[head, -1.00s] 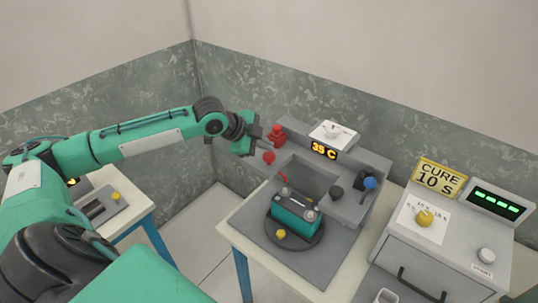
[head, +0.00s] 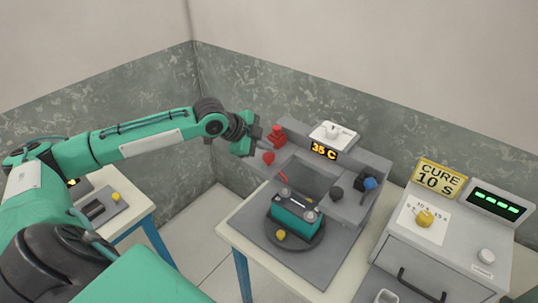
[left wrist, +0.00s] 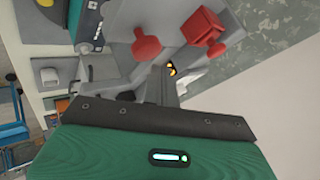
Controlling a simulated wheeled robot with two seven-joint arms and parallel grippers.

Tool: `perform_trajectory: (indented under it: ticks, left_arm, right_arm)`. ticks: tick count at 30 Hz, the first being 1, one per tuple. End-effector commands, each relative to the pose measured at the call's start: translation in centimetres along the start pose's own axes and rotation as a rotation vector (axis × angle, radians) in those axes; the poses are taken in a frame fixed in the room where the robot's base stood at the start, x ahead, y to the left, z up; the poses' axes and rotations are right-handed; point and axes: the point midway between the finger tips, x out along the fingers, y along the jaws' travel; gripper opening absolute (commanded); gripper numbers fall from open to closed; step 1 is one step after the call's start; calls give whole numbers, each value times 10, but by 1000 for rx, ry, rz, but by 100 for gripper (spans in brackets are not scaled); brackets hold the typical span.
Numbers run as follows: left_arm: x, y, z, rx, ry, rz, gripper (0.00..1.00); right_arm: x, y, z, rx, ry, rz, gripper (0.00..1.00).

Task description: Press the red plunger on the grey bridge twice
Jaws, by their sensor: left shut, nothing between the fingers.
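The grey bridge (head: 350,208) stands on the table behind a teal battery (head: 295,215). A round red knob on a short stem (head: 268,157) sticks out of its left front; it looks like the red plunger. It shows in the left wrist view as a red disc (left wrist: 147,47). A stepped red block (head: 277,134) sits just behind it, also in the left wrist view (left wrist: 204,28). My left gripper (head: 246,146) is shut and empty, just left of both red parts and apart from the knob. My right gripper is out of view.
A display (head: 324,150) on the bridge reads 35 C. A grey cure box (head: 435,255) stands at right. A smaller table (head: 140,207) is at left, with a floor gap between.

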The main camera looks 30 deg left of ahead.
Motion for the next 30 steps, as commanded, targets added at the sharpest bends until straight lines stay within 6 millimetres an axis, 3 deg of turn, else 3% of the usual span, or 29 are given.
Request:
perform_trajectory:
  ticks: [30]
  left_arm:
    - [6, 4, 4, 0, 0, 0, 0]
  right_arm:
    - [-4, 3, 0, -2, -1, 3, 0]
